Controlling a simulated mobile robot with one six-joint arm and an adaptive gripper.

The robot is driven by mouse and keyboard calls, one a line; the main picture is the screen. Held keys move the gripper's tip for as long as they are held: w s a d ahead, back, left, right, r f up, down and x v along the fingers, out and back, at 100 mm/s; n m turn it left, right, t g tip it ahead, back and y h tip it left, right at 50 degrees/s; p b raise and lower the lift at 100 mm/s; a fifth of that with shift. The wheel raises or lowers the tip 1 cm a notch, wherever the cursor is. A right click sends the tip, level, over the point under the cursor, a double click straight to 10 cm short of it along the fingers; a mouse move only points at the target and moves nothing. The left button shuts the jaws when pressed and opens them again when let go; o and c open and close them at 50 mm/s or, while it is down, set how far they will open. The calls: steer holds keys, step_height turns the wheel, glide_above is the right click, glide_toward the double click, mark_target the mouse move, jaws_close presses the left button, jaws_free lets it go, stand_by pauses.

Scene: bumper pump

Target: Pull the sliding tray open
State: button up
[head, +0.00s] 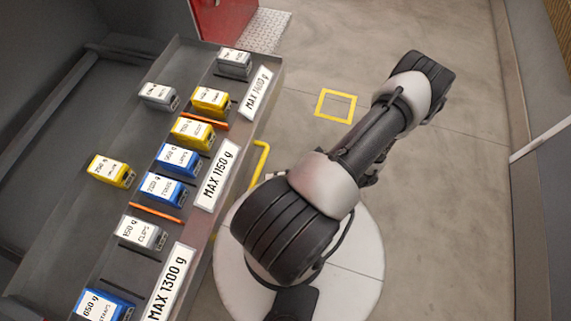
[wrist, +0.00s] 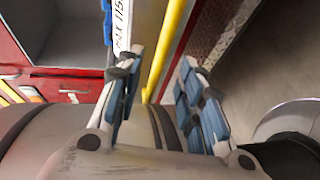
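The sliding tray (head: 147,197) runs diagonally along the left of the head view and holds several labelled boxes. Its yellow handle (head: 261,160) sticks out from the front, beside the MAX 1150 g label. In the wrist view, my gripper (wrist: 161,58) is open, with blue-padded fingers. The yellow handle bar (wrist: 168,45) shows in the gap between the two fingers, with space visible on either side. I cannot tell how deep the bar lies between them. My gripper is not seen in the head view.
Yellow, blue and grey boxes, such as a yellow one (head: 110,170), stand on the tray among orange dividers. White labels (head: 217,175) line its front. A red panel (head: 222,20) stands at the back. Floor with a yellow square (head: 336,104) is open to the right.

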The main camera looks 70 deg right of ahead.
steer(key=shift+v, duration=1.2)
